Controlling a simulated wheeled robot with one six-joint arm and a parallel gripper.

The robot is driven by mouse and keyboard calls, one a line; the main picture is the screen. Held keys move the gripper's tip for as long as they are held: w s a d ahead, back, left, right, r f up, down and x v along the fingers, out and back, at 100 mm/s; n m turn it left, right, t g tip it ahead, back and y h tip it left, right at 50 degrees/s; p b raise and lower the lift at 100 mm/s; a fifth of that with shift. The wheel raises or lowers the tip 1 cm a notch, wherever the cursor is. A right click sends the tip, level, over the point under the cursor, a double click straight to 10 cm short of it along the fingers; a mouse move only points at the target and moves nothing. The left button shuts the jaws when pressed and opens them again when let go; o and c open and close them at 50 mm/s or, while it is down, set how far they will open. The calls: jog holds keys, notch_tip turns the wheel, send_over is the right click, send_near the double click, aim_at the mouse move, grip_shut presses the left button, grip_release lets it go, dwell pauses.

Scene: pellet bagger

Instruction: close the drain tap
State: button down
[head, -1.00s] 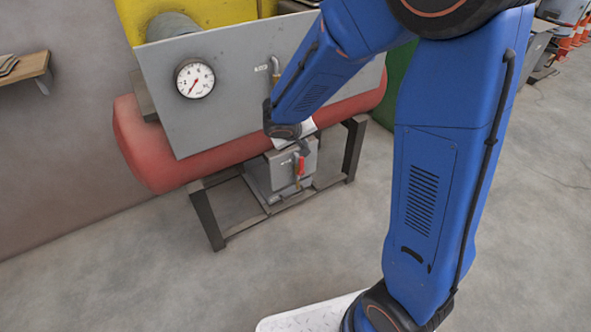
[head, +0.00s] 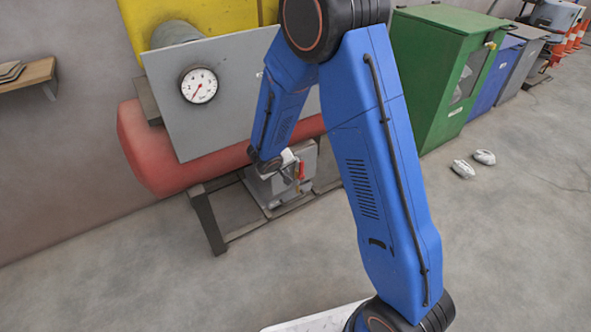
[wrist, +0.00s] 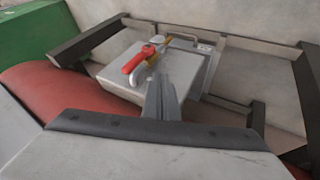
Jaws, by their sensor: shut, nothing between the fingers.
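The drain tap has a red lever handle (wrist: 138,61) and a brass-coloured body (wrist: 160,43) at the top of a grey box in the wrist view. In the head view the red handle (head: 301,170) stands roughly upright at the right of the box front. My gripper (wrist: 159,82) is shut and empty, its fingers pointing at the tap from the near side. In the wrist view the fingertips appear just below and right of the handle; I cannot tell whether they touch. In the head view my forearm and wrist partly hide the box.
The grey box (head: 262,187) sits in a dark metal stand (head: 208,222) under a red tank (head: 160,150). A grey panel with a gauge (head: 199,85) is above. A green cabinet (head: 440,75) stands right, with two pale objects on the floor nearby. The front floor is clear.

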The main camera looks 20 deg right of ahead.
aim_at(300, 167)
jog(key=w+d+f, duration=0.2)
jog(key=d, duration=0.1)
jog(key=w+d+f, duration=0.1)
jog(key=d, duration=0.1)
jog(key=shift+w+d+f, duration=0.15)
jog(key=shift+f, duration=0.05)
jog(key=shift+d, duration=0.1)
jog(key=shift+w+d+r, duration=0.15)
jog(key=shift+d+r, duration=0.05)
jog(key=shift+d, duration=0.5)
jog(key=shift+d+m+g+y, duration=0.3)
jog(key=shift+g+y, duration=0.1)
jog(key=shift+y, duration=0.3)
jog(key=shift+w+r+y, duration=0.2)
jog(key=shift+y, duration=0.5)
